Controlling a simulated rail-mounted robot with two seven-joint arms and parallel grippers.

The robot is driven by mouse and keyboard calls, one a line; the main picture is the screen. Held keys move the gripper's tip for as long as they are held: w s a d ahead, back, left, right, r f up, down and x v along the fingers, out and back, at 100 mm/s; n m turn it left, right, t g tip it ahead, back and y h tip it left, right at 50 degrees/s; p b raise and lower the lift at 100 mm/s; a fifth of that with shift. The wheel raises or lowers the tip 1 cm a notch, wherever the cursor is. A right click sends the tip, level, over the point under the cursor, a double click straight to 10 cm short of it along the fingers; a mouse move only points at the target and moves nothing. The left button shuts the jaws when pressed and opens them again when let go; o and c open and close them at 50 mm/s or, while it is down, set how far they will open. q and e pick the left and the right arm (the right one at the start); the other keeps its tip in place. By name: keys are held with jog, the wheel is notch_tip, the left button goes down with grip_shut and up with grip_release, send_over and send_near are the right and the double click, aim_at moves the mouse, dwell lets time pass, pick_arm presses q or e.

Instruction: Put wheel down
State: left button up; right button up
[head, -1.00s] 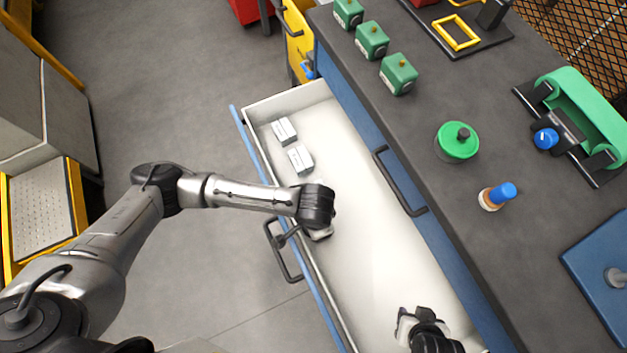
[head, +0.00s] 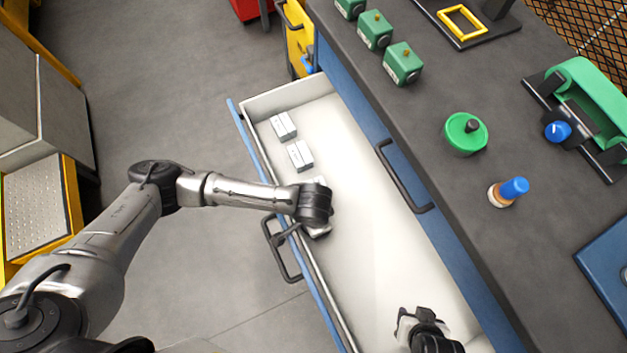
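I cannot pick out a wheel with certainty. A round green disc-shaped piece (head: 466,132) with a black knob lies on the dark worktop, away from both grippers. My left gripper (head: 318,231) is low over the open white drawer (head: 365,235), near its front wall. The wrist hides most of its fingers and anything between them. My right gripper (head: 420,318) is over the near end of the drawer, seen from above. Its fingers are mostly hidden, and I see no wheel in it.
White blocks (head: 300,155) lie along the drawer's front side, one partly behind my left wrist. Several green boxes (head: 403,63), a blue-topped stamp-like piece (head: 508,192) and a green machine (head: 590,100) stand on the worktop. The drawer's middle is clear.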

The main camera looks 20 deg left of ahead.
pick_arm(q)
jog(key=shift+f, duration=0.25)
pick_arm(e)
jog(key=shift+r, duration=0.2)
pick_arm(q)
jog(key=shift+f, duration=0.3)
pick_arm(e)
jog(key=shift+r, duration=0.1)
pick_arm(q)
jog(key=o, duration=0.7)
jog(key=shift+c, duration=0.2)
jog(key=o, duration=0.4)
jog(key=shift+a+f, duration=0.1)
jog(key=shift+f, duration=0.1)
jog(key=shift+c, duration=0.2)
pick_arm(e)
jog(key=shift+d, duration=0.1)
pick_arm(q)
jog(key=shift+r+b, duration=0.3)
jog(key=shift+r, duration=0.05)
pick_arm(e)
jog(key=shift+f, duration=0.45)
pick_arm(q)
notch_tip(320, 180, up, 13)
jog(key=p, duration=0.7)
pick_arm(e)
notch_tip(320, 180, up, 7)
jog(key=shift+f, duration=0.1)
